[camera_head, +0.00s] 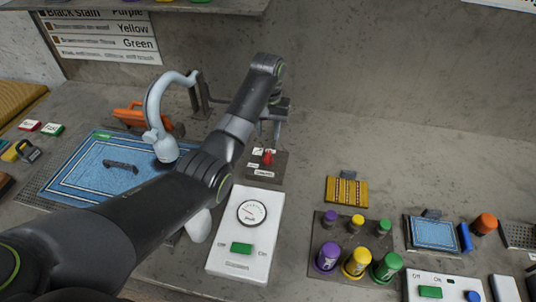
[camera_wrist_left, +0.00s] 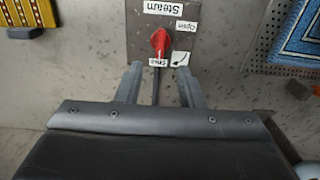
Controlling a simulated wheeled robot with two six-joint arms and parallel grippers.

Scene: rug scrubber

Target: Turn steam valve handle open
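The red steam valve handle (camera_head: 268,157) sits on a small dark plate (camera_head: 279,170) on the counter, and it shows in the wrist view (camera_wrist_left: 160,42) too. There the plate (camera_wrist_left: 183,13) carries white labels reading "Steam" and "Open", a label by the handle's end that looks like "Shut", and a curved arrow. The handle points toward that end label. My left gripper (camera_head: 269,130) is above and behind the handle in the head view. In the wrist view its two fingers (camera_wrist_left: 159,85) are apart with nothing between them gripped, short of the handle. My right gripper is not in view.
A white panel (camera_head: 225,262) with gauge and green switch stands in front of the plate. A blue rug (camera_head: 85,180) lies left under a grey curved arm (camera_head: 155,105). Colored bottles (camera_head: 357,262) and a yellow striped pad (camera_head: 347,190) are right.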

